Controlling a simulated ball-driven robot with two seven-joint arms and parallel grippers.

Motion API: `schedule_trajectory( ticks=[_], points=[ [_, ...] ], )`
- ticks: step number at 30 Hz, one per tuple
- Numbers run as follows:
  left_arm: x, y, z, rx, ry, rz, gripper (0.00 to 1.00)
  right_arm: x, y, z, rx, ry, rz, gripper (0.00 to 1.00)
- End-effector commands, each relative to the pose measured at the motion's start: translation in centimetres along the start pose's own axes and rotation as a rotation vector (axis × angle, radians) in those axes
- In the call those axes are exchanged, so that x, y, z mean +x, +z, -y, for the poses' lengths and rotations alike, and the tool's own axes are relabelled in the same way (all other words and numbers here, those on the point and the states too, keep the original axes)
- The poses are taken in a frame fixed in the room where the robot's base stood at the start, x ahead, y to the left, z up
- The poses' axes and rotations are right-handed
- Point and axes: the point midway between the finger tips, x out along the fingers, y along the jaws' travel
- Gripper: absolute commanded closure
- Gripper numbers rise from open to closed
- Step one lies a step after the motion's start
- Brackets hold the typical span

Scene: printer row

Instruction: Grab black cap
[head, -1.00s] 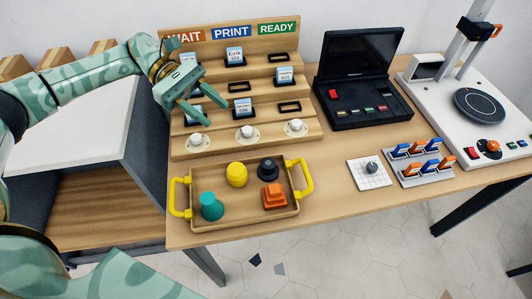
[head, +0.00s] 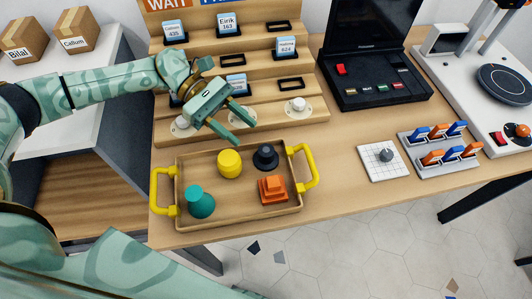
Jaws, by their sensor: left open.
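The black cap (head: 266,157) stands upright at the back right of a wooden tray (head: 236,217) with yellow handles. A yellow cap (head: 229,164) is to its left, an orange stepped cap (head: 272,189) in front of it and a teal cap (head: 200,202) at the tray's front left. My left gripper (head: 243,129) is open and empty. Its fingers point down and right, above and behind the tray, a little up and left of the black cap in the picture. My right gripper is not in view.
Behind the tray rises a stepped wooden rack (head: 290,66) with label cards and white knobs. To the right are a black laptop-like console (head: 375,95), a white gridded pad (head: 383,162) and a switch block (head: 440,150). Two cardboard boxes (head: 78,30) stand at the far left.

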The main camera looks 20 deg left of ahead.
Motion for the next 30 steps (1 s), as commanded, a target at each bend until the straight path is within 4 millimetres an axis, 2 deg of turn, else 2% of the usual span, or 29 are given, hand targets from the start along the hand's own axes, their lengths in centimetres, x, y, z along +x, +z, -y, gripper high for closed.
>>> schedule_trajectory(
  ticks=[5, 14, 22, 23, 26, 27, 30],
  points=[
    [1.5, 0.0, 0.0, 0.0, 0.0, 0.001, 0.57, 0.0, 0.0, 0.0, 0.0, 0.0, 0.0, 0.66],
    [6.1, -0.1, 0.0, -0.001, -0.002, 0.001, 0.57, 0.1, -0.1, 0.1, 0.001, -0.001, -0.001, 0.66],
    [6.6, 0.0, 0.0, -0.001, 0.001, 0.0, 0.57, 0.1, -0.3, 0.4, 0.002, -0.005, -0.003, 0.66],
    [6.6, 0.0, 0.0, -0.001, 0.001, 0.0, 0.59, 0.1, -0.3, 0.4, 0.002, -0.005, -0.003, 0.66],
    [6.6, 0.0, 0.0, -0.001, 0.001, 0.0, 0.87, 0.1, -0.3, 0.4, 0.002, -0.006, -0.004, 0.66],
    [6.6, 0.0, 0.0, -0.001, 0.001, 0.0, 0.9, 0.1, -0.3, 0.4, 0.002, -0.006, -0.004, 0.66],
    [6.5, 0.0, 0.0, -0.001, 0.001, 0.0, 0.91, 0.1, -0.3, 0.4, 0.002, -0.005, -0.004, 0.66]
  ],
)
